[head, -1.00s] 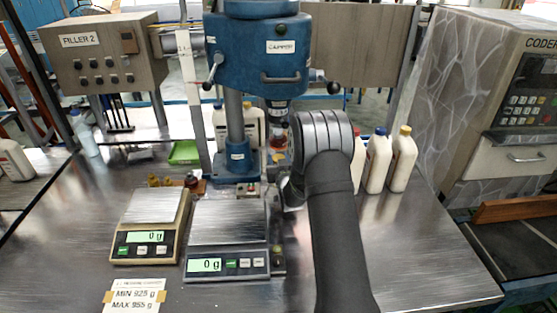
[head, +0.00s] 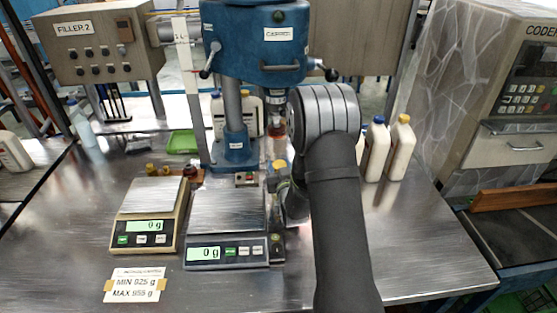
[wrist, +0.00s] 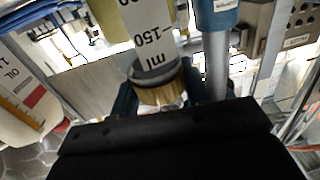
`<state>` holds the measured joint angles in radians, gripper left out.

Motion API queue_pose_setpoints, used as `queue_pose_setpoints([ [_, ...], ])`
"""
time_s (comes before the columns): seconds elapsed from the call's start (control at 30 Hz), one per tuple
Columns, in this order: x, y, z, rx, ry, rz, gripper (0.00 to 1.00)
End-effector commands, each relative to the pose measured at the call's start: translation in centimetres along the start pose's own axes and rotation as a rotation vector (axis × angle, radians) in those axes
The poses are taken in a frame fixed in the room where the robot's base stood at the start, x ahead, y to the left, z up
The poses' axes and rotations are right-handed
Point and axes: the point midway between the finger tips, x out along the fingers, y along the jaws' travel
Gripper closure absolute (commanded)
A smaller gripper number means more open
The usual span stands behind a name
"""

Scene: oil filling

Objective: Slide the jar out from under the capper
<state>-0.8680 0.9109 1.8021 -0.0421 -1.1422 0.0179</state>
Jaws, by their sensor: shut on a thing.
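Two scales, a beige one (head: 150,208) and a dark one (head: 227,215), stand to the left, both reading 0 g. White bottles (head: 400,150) stand right of my arm. The capper's column (head: 233,115) is close behind the jar. The bench at the right front is clear.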

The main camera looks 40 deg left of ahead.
Motion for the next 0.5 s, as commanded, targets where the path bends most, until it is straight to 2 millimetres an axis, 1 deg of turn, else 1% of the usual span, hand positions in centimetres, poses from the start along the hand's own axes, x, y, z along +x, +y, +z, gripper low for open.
queue_pose_setpoints([
  [0.03,-0.7,-0.1,0.1,0.000,-0.003,0.000,0.84],
  [0.3,-3.9,-0.5,0.1,0.000,-0.003,-0.001,0.84],
  [0.5,-5.9,-0.7,0.0,0.000,-0.002,-0.001,0.84],
])
